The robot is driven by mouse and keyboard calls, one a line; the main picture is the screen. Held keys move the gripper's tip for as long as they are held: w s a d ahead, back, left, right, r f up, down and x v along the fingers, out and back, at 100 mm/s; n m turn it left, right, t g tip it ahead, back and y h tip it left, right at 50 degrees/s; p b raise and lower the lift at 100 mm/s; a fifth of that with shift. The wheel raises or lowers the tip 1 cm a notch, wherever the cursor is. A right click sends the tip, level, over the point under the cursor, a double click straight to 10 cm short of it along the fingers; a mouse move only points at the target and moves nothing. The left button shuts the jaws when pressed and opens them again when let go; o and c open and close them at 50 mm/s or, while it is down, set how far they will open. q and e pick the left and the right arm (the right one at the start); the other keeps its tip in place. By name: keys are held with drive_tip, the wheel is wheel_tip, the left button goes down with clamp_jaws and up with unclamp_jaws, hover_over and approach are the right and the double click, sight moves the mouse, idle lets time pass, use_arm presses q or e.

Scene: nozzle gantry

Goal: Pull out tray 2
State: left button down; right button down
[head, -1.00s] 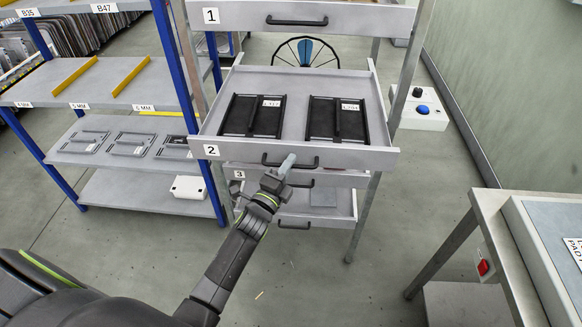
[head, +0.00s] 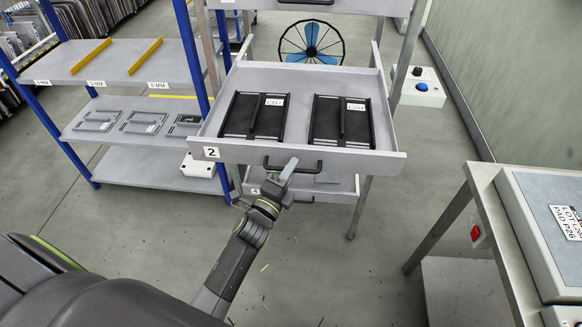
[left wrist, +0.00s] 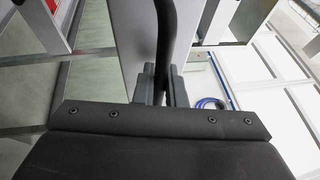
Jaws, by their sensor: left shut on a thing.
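Tray 2 (head: 225,151) is a light grey drawer with a "2" label at the left of its front, and it stands out of the rack toward me. Two black slotted frames (head: 253,117) with white labels lie side by side in it. In the left wrist view the handle (left wrist: 166,40) runs between the fingers (left wrist: 160,85). My right gripper is not in view.
A drawer labelled 4 (head: 335,188) sits below tray 2. A blue-posted shelf (head: 140,175) stands close on the left. A bench (head: 480,185) with a grey box is at the right. A control box (head: 422,92) is at the back right.

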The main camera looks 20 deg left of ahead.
use_arm(q)
drive_tip(key=c, duration=1.8)
unclamp_jaws()
drive_tip(key=shift+o, duration=0.2)
drive_tip(key=b+v, duration=0.3)
drive_tip(key=v, duration=1.4)
drive_tip(key=shift+s+f+b, duration=0.15)
drive_tip(key=shift+s+b, duration=0.05)
drive_tip(key=shift+b, duration=0.2)
